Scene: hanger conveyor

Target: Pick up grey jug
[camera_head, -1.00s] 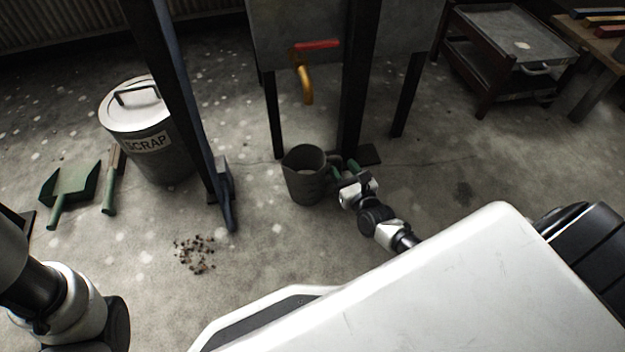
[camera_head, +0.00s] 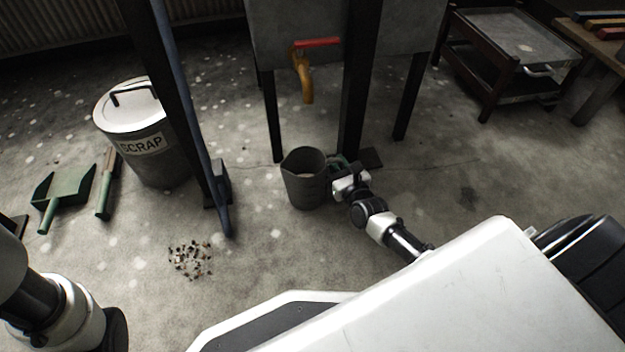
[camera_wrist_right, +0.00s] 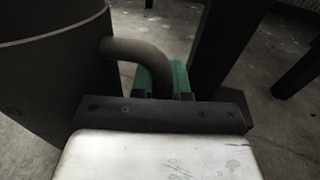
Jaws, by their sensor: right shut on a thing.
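The grey jug (camera_head: 305,180) stands upright, open at the top, below the tank's yellow spout. Its handle side faces right, toward my right gripper. My right gripper (camera_head: 338,166) is at the handle, shut on it. In the right wrist view the jug's dark body (camera_wrist_right: 55,75) fills the left side, and its curved handle (camera_wrist_right: 143,55) runs down to the green fingertips of my right gripper (camera_wrist_right: 162,80). The exact grip is partly hidden behind the gripper body. My left arm shows at the lower left, but its gripper is out of view.
The tank (camera_head: 345,35) with a red-handled tap (camera_head: 306,70) stands over the jug on dark legs. A scrap bin (camera_head: 140,135), green dustpan (camera_head: 66,190), brush (camera_head: 107,185) and debris pile (camera_head: 190,260) are left. A cart (camera_head: 515,45) stands back right.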

